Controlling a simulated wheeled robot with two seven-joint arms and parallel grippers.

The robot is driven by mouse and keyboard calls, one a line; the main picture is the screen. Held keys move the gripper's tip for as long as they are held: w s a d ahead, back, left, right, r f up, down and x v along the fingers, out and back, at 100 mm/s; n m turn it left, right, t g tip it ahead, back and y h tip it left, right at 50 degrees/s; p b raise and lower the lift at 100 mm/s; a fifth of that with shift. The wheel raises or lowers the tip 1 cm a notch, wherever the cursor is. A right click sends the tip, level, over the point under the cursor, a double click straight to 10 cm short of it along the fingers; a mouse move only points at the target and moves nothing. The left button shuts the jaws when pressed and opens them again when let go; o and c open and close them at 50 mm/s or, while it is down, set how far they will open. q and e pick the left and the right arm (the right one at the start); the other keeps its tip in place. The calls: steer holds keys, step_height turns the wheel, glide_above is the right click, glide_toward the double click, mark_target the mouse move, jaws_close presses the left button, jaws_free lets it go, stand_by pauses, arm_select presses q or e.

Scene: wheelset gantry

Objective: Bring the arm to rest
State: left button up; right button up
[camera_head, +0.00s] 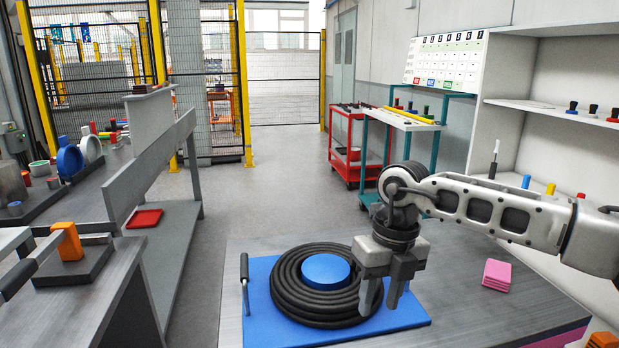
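My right arm (500,208) reaches in from the right over the grey table, bent at the wrist. My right gripper (384,291) points down beside the right side of a coiled black hose (297,297). Its two fingers are apart, with no object visible between them. They overlap the hose's right edge in the picture; I cannot tell whether they touch it. The hose lies around a blue round hub (325,269) on a blue board (262,329). My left gripper is not in view.
A pink block stack (497,275) sits on the grey table (455,315) right of the gripper. A black-handled rod (245,282) stands at the board's left. White shelves (545,105) rise behind the arm. A workbench (95,290) stands left, across open floor.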

steer(key=s+a+f+g+y, duration=0.2)
steer(key=s+a+y, duration=0.3)
steer(key=a, duration=0.4)
steer(key=s+a+f+g+y, duration=0.2)
steer(key=s+a+y, duration=0.2)
steer(key=s+a, duration=0.3)
steer(key=s+a+r+m+t+y, duration=0.1)
steer(key=a+r+m+t+y, duration=0.2)
steer(key=a+r+m+y, duration=0.5)
steer(key=w+d+f+m+t+h, duration=0.2)
steer(key=d+f+m+t+h, duration=0.1)
steer(key=d+f+m+t, duration=0.5)
steer(key=w+d+f+m+t+h, duration=0.3)
steer(key=d+m+t, duration=0.2)
steer(key=m+t, duration=0.6)
steer(key=s+d+f+m+g+h, duration=0.3)
steer(key=s+d+f+m+h, duration=0.1)
steer(key=f, duration=0.5)
steer(key=s+d+f+m+g+h, duration=0.4)
steer(key=s+d+f+m+h, duration=0.1)
steer(key=s+d+f, duration=0.4)
steer(key=shift+s+d+f+m, duration=0.2)
steer(key=shift+d+f+m, duration=0.05)
steer(key=shift+d+m, duration=0.5)
